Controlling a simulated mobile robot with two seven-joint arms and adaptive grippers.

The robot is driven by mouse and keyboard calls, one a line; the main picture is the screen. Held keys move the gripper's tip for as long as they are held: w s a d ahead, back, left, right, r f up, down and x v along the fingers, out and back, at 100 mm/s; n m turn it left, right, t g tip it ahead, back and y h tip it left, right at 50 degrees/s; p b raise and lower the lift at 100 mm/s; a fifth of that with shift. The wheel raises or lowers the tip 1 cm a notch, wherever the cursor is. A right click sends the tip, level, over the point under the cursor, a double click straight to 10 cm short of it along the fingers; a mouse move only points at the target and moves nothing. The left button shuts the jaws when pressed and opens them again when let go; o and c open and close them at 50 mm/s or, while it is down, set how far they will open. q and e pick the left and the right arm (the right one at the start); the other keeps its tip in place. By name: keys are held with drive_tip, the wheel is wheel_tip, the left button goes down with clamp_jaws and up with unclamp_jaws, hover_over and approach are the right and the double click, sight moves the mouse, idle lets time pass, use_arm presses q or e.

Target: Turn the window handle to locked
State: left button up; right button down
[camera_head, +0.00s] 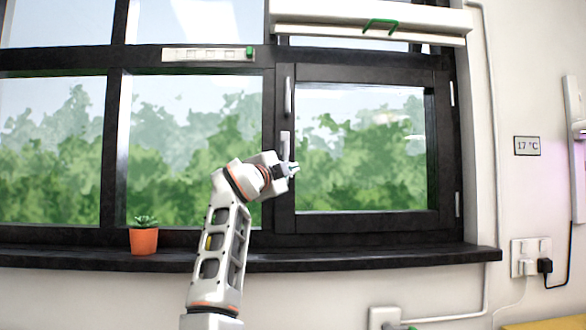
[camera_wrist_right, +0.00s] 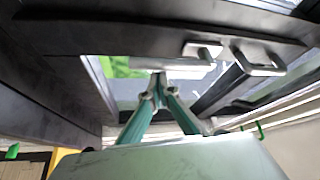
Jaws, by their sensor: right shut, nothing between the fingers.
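The window handle (camera_head: 285,144) is a pale grey upright piece on the black left frame of the right-hand window sash. My right gripper (camera_head: 292,168) is at its lower end, fingers pointing right. In the right wrist view, the fingertips (camera_wrist_right: 160,92) are together, with nothing between them. A pale bar (camera_wrist_right: 155,66), which looks like the handle, lies just beyond the tips; I cannot tell if they touch it. My left gripper is not in view.
A second pale upright grip (camera_head: 288,97) is higher on the same frame. A potted plant (camera_head: 144,239) stands on the black sill (camera_head: 380,258), left of my right arm. A white blind box (camera_head: 370,20) with a green handle hangs above. The sill's right part is clear.

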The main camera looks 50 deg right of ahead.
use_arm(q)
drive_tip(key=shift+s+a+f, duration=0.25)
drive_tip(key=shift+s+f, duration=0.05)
use_arm(e)
drive_tip(key=shift+w+a, duration=0.25)
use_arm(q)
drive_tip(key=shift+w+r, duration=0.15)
use_arm(e)
drive_tip(key=shift+f, duration=0.1)
